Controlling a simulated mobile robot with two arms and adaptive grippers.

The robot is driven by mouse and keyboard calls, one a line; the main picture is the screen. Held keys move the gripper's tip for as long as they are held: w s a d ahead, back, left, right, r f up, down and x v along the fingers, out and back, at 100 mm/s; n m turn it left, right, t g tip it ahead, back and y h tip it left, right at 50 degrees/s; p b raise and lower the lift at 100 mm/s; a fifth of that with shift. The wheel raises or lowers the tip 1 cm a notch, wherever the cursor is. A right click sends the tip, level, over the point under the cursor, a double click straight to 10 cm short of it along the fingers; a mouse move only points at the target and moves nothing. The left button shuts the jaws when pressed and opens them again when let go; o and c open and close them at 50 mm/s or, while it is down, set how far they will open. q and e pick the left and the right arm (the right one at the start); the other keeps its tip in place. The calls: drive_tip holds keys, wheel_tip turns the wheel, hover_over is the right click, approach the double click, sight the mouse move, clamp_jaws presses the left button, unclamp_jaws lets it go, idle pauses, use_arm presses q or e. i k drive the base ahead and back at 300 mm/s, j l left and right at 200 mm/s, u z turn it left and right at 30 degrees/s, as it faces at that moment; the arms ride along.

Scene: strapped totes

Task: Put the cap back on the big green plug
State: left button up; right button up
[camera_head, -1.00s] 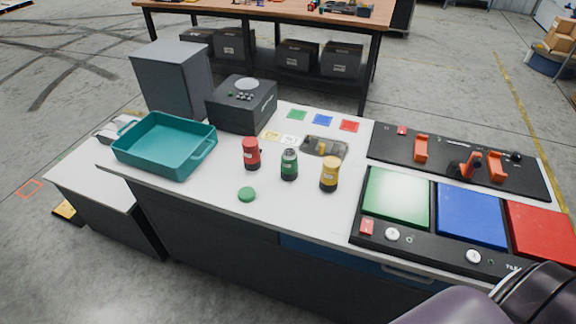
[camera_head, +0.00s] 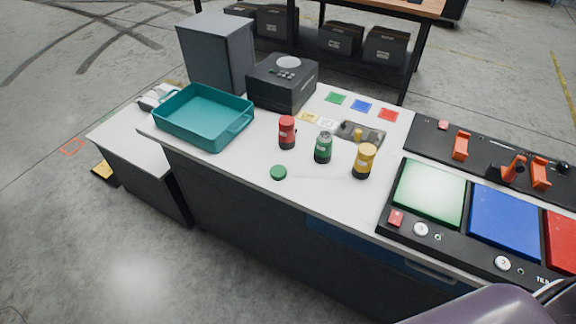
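The green plug (camera_head: 323,147) stands upright on the white worktop, between a red plug (camera_head: 287,132) and a yellow plug (camera_head: 364,161). Its top looks dark and grey, without a green cap on it. A round green cap (camera_head: 278,172) lies flat on the worktop near the front edge, apart from the green plug and to its front left. Neither gripper is in view. A purple-grey rounded part of my own body shows at the bottom right.
A teal tray (camera_head: 164,119) stands at the left end of the worktop (camera_head: 240,165). A black box (camera_head: 283,82) and a grey cabinet (camera_head: 217,55) stand behind it. A black panel with green, blue and red pads (camera_head: 428,193) fills the right side. The worktop around the cap is clear.

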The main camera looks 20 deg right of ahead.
sight(323, 150)
drive_tip(key=i+j+z, duration=0.1)
drive_tip(key=z, duration=0.3)
drive_tip(key=i+j+z, duration=0.15)
drive_tip(key=z, duration=0.25)
drive_tip(key=i+j+z, duration=0.1)
drive_tip(key=z, duration=0.3)
drive_tip(key=i+j+z, duration=0.1)
drive_tip(key=j, duration=0.35)
drive_tip(key=i+j+z, duration=0.1)
drive_tip(key=j, duration=0.35)
drive_tip(key=i+j, duration=0.15)
drive_tip(key=j, duration=0.35)
drive_tip(key=i+j+z, duration=0.15)
drive_tip(key=j, duration=0.35)
